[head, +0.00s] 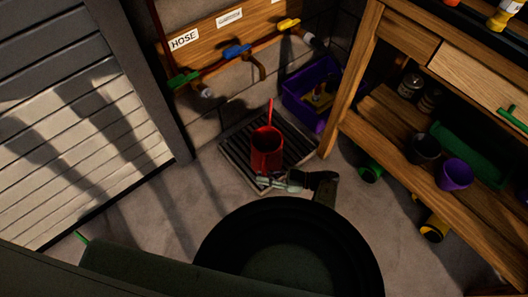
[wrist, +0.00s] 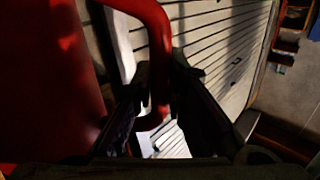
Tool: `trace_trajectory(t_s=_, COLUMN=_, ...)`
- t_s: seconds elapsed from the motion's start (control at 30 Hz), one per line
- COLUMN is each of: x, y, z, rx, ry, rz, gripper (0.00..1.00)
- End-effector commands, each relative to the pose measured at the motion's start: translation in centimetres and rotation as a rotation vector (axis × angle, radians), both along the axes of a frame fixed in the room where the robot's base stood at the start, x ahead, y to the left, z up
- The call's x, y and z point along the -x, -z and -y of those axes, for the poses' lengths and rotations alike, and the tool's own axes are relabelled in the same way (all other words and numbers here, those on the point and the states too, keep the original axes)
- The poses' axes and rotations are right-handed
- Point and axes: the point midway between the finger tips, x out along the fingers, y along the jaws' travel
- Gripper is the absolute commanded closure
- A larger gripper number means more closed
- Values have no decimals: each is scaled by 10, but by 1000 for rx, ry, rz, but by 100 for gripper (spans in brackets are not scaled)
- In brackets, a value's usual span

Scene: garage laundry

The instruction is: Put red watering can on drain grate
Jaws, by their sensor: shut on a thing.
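The red watering can (head: 266,150) is over the drain grate (head: 236,157) in the head view, roughly upright with its thin spout pointing to the back. I cannot tell whether its base touches the grate. The dark slatted grate lies on the floor by the wall and shows around the can. My gripper (head: 268,182) is at the can's near side, low in the head view. In the wrist view the can's body (wrist: 45,75) fills the left, and its curved red handle (wrist: 157,40) passes between my fingers, which are shut on it.
A wooden workbench (head: 345,90) stands to the right, its leg close to the grate. A purple crate (head: 298,100) sits behind the grate. Pipes with coloured valves (head: 238,51) run along the wall above. A slatted door (head: 80,120) is at left.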

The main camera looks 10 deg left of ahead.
Motion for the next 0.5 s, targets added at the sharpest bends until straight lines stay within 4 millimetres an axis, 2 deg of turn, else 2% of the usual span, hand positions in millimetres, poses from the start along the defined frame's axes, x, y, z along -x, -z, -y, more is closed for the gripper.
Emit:
trace_trajectory(t_s=0.03, x=-13, y=10, z=-5, rx=-1, ry=-4, rz=6, gripper=100)
trace_trajectory(t_s=0.07, x=-20, y=12, z=-7, rx=1, ry=-5, rz=7, gripper=100)
trace_trajectory(t_s=0.3, x=-75, y=17, z=-25, rx=0, ry=-4, rz=6, gripper=100)
trace_trajectory(t_s=0.5, x=-113, y=19, z=-38, rx=-1, ry=-2, rz=6, gripper=100)
